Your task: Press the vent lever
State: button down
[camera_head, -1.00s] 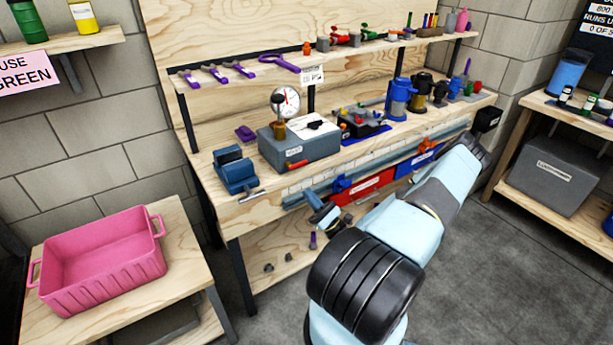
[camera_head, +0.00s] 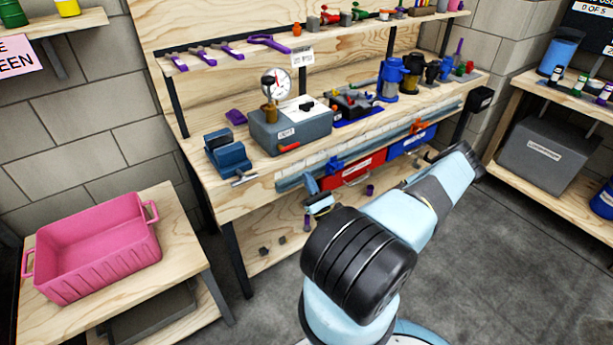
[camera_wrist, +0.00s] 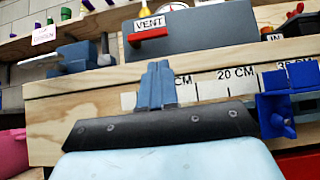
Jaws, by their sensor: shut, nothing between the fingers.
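The vent lever is a red bar (camera_wrist: 148,35) on the front of a grey box (camera_wrist: 215,35), just under its VENT label, in the wrist view. In the head view the red lever (camera_head: 289,148) shows low on the front of the grey box (camera_head: 262,135). My gripper (camera_wrist: 158,68) has its blue fingers together and empty. It is in front of the bench edge, below the lever in the wrist picture and apart from it. In the head view my gripper (camera_head: 311,183) shows small beside my dark arm joint, partly hidden.
A blue clamp (camera_wrist: 278,103) is at the bench front, right of my gripper. A blue vice (camera_head: 228,153) stands left of the box. A ruler strip runs along the bench edge. A pink crate (camera_head: 95,280) sits on the low table at left.

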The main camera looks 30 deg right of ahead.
aim_at(298, 157)
jog(key=x, duration=0.8)
jog(key=shift+w+r, duration=0.1)
